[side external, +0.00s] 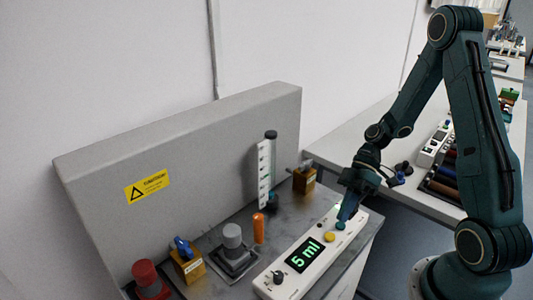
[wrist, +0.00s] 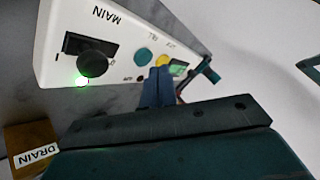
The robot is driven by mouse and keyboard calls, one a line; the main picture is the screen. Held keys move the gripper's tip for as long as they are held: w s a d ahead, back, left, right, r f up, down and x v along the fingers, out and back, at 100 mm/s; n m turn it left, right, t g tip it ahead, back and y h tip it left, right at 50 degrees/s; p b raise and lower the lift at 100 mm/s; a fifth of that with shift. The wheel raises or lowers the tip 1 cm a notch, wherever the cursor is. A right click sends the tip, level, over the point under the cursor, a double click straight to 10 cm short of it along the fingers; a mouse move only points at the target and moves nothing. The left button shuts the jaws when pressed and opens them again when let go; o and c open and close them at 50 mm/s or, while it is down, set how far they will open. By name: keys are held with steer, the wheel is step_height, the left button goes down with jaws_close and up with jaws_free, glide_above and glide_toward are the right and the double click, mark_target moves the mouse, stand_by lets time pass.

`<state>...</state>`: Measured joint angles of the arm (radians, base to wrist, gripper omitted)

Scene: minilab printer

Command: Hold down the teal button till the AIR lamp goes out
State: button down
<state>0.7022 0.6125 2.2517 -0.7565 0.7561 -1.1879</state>
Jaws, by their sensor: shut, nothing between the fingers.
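The teal button (side external: 340,225) is near the far end of the white control panel (side external: 283,280). In the wrist view the teal button (wrist: 142,57) shows beside the fingertips. My gripper (side external: 344,217) is shut and empty, pointing down with its tips at or just above the teal button; I cannot tell if they touch. In the wrist view my gripper (wrist: 158,74) partly covers the panel between the buttons and its edge. A small dark red spot (wrist: 140,79), perhaps a lamp, looks unlit; its label is too small to read.
A yellow button (wrist: 162,61) is next to the teal one. The display (side external: 303,256) reads 5 ml. A green light (wrist: 82,82) glows by the black MAIN knob (wrist: 93,63). An orange cylinder (side external: 258,228) and a graduated column (side external: 265,175) stand behind the panel.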

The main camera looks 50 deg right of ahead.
steer(key=shift+r, duration=0.2)
stand_by(0.3)
steer(key=shift+r, duration=2.35)
steer(key=shift+r, duration=0.1)
step_height(320, 180, up, 9)
steer(key=m+t+h, duration=0.2)
steer(key=m+h, duration=0.2)
steer(key=h, duration=0.2)
glide_above(342, 223)
steer(key=s+a, duration=0.3)
steer(key=s+a+r+m+t+h, duration=0.1)
steer(key=s+r+m+t+h, duration=0.2)
steer(key=s+r+m, duration=0.3)
steer(key=shift+s+r+t, duration=0.35)
steer(key=shift+r+t, duration=0.35)
steer(key=shift+t, duration=0.1)
steer(key=shift+a, duration=0.1)
